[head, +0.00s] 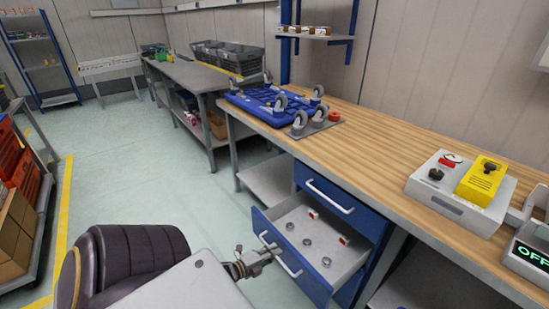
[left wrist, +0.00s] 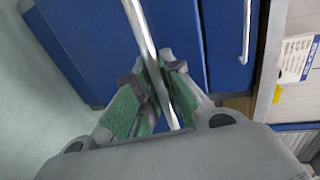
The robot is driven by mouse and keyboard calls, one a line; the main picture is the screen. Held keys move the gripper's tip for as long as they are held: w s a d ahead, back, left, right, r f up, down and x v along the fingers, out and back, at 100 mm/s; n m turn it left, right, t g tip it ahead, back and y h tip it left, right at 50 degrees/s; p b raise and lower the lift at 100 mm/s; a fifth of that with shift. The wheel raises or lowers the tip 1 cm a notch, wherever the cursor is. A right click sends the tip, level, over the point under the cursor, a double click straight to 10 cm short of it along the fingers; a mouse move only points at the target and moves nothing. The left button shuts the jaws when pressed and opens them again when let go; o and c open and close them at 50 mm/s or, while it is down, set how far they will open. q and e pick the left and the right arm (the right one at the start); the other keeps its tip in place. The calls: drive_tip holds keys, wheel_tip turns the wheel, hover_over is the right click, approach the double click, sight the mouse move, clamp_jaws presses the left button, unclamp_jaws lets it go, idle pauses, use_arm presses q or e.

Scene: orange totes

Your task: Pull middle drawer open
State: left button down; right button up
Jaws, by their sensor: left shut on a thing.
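The middle drawer (head: 313,278) of the blue cabinet is pulled out, with its grey inside showing. My left gripper (head: 270,252) is at its front and shut on the metal drawer handle (head: 288,266). In the left wrist view, the green-padded fingers of my left gripper (left wrist: 158,95) sit on both sides of the handle bar (left wrist: 140,28), in front of the blue drawer face (left wrist: 172,28). The top drawer (head: 340,200), above it, is closed and has its own handle (head: 330,197). My right gripper is not in view.
Several small grey rings and red-and-white parts lie in the open drawer. The wooden worktop (head: 370,145) above carries a blue wheeled dolly (head: 262,101) and a control box with a yellow part (head: 481,180). The floor (head: 140,180) to the left is clear.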

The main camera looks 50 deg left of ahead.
use_arm(q)
drive_tip(key=shift+s+f, duration=0.1)
drive_tip(key=c, duration=1.5)
unclamp_jaws()
drive_tip(key=shift+c, duration=0.2)
drive_tip(key=v, duration=1.2)
drive_tip(key=shift+s+a, duration=0.1)
